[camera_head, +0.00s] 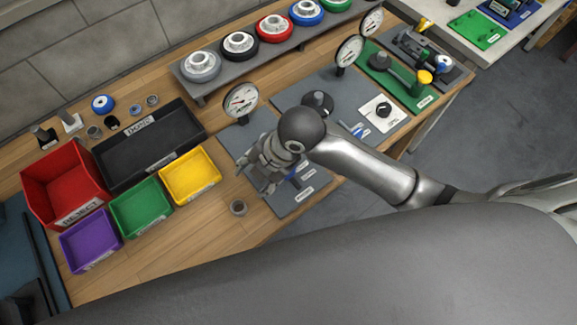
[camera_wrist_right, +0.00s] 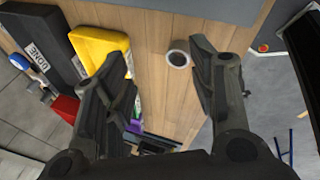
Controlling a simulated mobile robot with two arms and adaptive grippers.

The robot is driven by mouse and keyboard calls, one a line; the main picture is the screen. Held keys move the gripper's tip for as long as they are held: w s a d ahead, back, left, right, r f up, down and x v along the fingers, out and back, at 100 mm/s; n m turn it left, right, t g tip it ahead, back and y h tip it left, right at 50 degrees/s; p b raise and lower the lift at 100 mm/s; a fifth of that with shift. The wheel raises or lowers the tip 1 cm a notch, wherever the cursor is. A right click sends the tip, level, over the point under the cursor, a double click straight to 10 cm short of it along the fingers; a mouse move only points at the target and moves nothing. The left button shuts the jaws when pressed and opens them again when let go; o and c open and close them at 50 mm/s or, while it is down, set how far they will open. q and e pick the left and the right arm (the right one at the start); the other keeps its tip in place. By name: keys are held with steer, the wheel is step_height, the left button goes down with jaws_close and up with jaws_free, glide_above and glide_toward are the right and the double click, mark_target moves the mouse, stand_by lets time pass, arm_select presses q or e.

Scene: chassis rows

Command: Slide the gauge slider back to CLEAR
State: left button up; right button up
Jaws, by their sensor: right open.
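A round white dial gauge (camera_head: 240,100) stands at the back edge of a grey panel (camera_head: 300,200) with white labels along its front. A blue part (camera_head: 293,181) shows on this panel beside my right gripper, partly hidden. I cannot tell for sure whether it is the gauge slider, and the word CLEAR is not readable. My right gripper (camera_head: 254,180) is above the panel's left side, open and empty. In the right wrist view its fingers (camera_wrist_right: 160,75) are spread over bare wood, with a small grey ring (camera_wrist_right: 178,58) near the right finger. My left gripper is not visible.
Left of the panel are a black DONE tray (camera_head: 150,158) and red (camera_head: 65,185), yellow (camera_head: 190,176), green (camera_head: 141,208) and purple (camera_head: 91,240) bins. A rack (camera_head: 205,98) of coloured wheels stands behind. More gauges and panels are to the right.

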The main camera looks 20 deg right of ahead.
steer(key=w+d+r+n+h, duration=0.1)
steer(key=d+n, duration=0.1)
steer(key=n, duration=0.3)
steer(key=w+d+n+g+h, duration=0.1)
steer(key=d+n+h, duration=0.1)
steer(key=n, duration=0.3)
steer(key=w+d+r+n+g+h, duration=0.1)
steer(key=d+n, duration=0.3)
steer(key=shift+d+r+n, duration=0.2)
steer(key=shift+r+n, duration=0.1)
steer(key=shift+n, duration=0.1)
steer(key=shift+s+f, duration=0.1)
steer(key=shift+f, duration=0.1)
step_height(320, 180, down, 10)
steer(key=shift+f+p, duration=0.2)
steer(key=shift+p, duration=0.65)
jaws_close()
